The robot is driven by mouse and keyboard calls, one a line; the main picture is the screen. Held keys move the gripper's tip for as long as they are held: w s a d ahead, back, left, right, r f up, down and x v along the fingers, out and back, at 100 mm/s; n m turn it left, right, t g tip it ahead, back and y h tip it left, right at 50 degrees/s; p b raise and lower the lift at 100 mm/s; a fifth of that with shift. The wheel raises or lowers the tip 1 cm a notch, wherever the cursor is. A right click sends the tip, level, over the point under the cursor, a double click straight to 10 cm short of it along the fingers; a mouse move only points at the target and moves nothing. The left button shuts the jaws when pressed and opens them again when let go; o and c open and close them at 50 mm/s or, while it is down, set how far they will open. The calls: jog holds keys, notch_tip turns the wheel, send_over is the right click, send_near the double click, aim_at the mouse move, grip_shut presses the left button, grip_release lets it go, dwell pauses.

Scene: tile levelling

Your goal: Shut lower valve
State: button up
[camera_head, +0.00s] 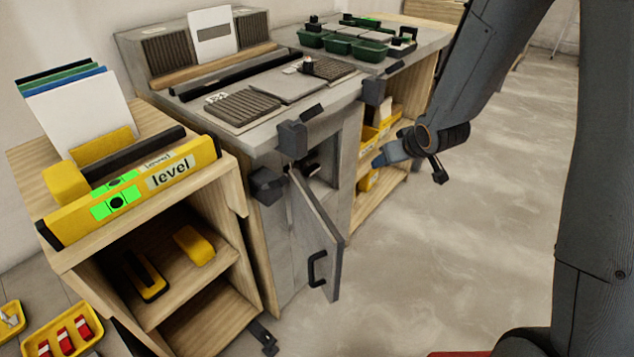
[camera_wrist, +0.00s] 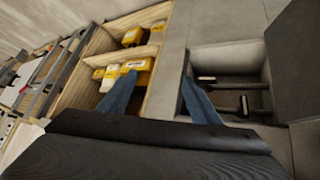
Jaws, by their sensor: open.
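The cabinet (camera_head: 325,195) under the bench is open, its grey door (camera_head: 318,240) swung outward. A dark part shows inside but is too small to make out in the head view. In the wrist view, the open recess (camera_wrist: 228,58) holds two dark valve-like handles, one (camera_wrist: 222,82) above the other (camera_wrist: 236,104) in the picture. I cannot tell for sure which is the lower valve. My gripper (camera_head: 385,158) is in front of the bench, right of the cabinet. In the wrist view, its blue fingers (camera_wrist: 158,98) are apart and empty, with the right finger near the recess edge.
A shelf with yellow bins (camera_head: 375,135) stands right of the cabinet. The open door juts into the floor space. A wooden unit (camera_head: 200,235) with a yellow level (camera_head: 150,185) is at left. The floor (camera_head: 470,250) at right is clear.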

jog(key=w+a+f+n+t+y+b, duration=0.3)
jog(key=w+a+f+y+b, duration=0.25)
jog(key=w+a+f, duration=0.35)
jog(key=n+y+b, duration=0.3)
jog(key=y+b, duration=0.2)
jog(key=y, duration=0.2)
send_near(315, 170)
jog(key=x, duration=0.2)
jog(key=b+x, duration=0.1)
jog(key=x, duration=0.6)
jog(key=shift+f, duration=0.1)
jog(key=c, duration=0.8)
jog(key=shift+o, duration=0.2)
